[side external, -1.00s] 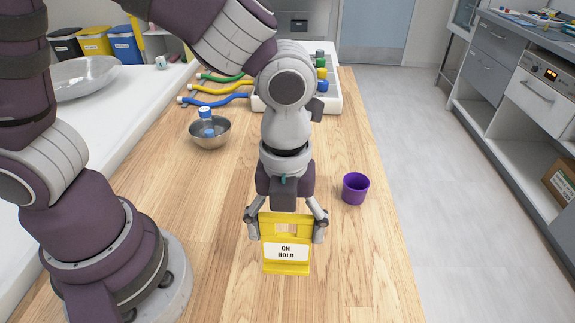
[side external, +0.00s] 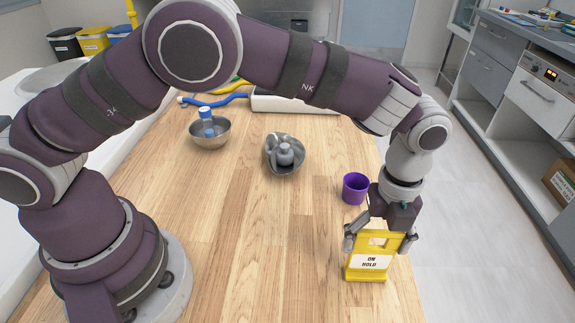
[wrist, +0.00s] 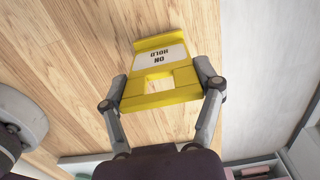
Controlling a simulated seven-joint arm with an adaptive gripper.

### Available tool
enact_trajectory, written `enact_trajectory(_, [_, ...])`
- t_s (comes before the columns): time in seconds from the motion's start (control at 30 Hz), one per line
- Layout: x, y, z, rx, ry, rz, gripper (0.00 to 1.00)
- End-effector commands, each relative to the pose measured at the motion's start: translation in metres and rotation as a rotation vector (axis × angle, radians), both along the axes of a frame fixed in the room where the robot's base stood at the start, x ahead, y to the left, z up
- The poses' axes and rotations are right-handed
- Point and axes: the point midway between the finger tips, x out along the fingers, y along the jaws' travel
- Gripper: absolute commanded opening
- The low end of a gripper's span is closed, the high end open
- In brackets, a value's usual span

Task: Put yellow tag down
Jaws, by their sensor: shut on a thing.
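The yellow tag (side external: 368,258) has a white "ON HOLD" label and a cut-out opening near its top. It is upright at the right side of the wooden table, near the edge. My gripper (side external: 380,240) is shut on the tag's upper part, with one finger at each side. In the wrist view the tag (wrist: 160,90) sits between my two fingertips (wrist: 161,97), over the wood. I cannot tell whether its lower edge touches the table.
A purple cup (side external: 355,189) stands just behind the tag. A metal bowl with a grey item (side external: 284,154) and a metal bowl with a blue-capped bottle (side external: 209,131) stand farther back. The table (side external: 235,250) is clear left of the tag. Its right edge is close.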

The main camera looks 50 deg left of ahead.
Motion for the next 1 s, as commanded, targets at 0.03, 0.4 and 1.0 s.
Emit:
enact_trajectory(0.03, [0.0,0.0,0.0,0.0,0.0,0.0,0.33])
enact_trajectory(0.4, [0.0,0.0,-0.002,-0.001,-0.001,0.0,0.93])
enact_trajectory(1.0, [0.001,-0.001,0.053,-0.006,-0.007,-0.001,0.93])
